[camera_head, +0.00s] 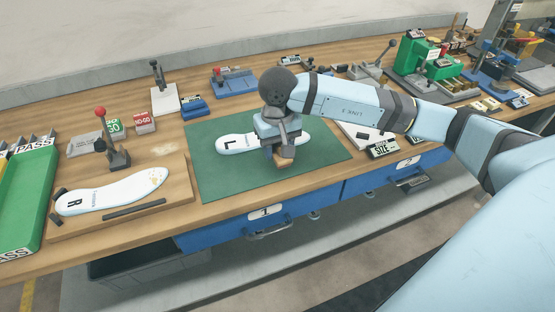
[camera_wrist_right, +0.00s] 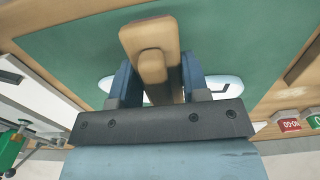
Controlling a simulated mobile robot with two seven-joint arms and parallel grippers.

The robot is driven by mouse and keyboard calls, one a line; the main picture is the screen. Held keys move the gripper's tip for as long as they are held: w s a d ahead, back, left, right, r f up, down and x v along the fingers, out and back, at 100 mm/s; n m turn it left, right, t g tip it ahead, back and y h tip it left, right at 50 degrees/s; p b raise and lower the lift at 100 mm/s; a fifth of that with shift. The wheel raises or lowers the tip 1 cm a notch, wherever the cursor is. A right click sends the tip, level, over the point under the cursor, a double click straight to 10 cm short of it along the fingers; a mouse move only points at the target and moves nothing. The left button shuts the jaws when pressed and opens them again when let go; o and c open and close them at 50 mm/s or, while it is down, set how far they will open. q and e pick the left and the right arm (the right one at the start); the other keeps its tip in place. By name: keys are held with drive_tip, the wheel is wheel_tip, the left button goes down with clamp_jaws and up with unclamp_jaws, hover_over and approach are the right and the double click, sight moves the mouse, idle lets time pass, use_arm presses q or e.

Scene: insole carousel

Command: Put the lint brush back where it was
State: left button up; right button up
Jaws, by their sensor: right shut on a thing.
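My right gripper (camera_head: 283,150) is shut on the wooden lint brush (camera_head: 285,162) over the green mat (camera_head: 225,180). In the right wrist view the brush (camera_wrist_right: 148,38) is a tan wooden piece between the two blue fingers of the gripper (camera_wrist_right: 155,82). Its brush face is not visible. A white insole marked L (camera_head: 235,143) lies on the mat behind the brush, partly hidden by the gripper. I cannot tell whether the brush touches the insole or mat. My left gripper is not in view.
A white insole marked R (camera_head: 110,192) lies on a wooden board (camera_head: 175,205) at the left, near a red-knobbed lever (camera_head: 112,150). A green PASS tray (camera_head: 28,195) stands at the far left. A SIZE sign (camera_head: 383,148) stands right of the mat. The mat's front left is bare.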

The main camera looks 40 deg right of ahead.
sight(278, 159)
drive_tip(key=shift+f, duration=2.2)
drive_tip(key=shift+f, duration=0.1)
drive_tip(key=shift+f+b, duration=0.2)
drive_tip(key=shift+b, duration=0.2)
drive_tip(key=o, duration=0.8)
drive_tip(key=shift+r, duration=0.1)
drive_tip(key=shift+o, duration=0.2)
drive_tip(key=shift+r, duration=0.1)
drive_tip(key=shift+r+p, duration=0.25)
drive_tip(key=shift+p, duration=0.2)
wheel_tip(278, 159, up, 12)
drive_tip(key=shift+f, duration=0.1)
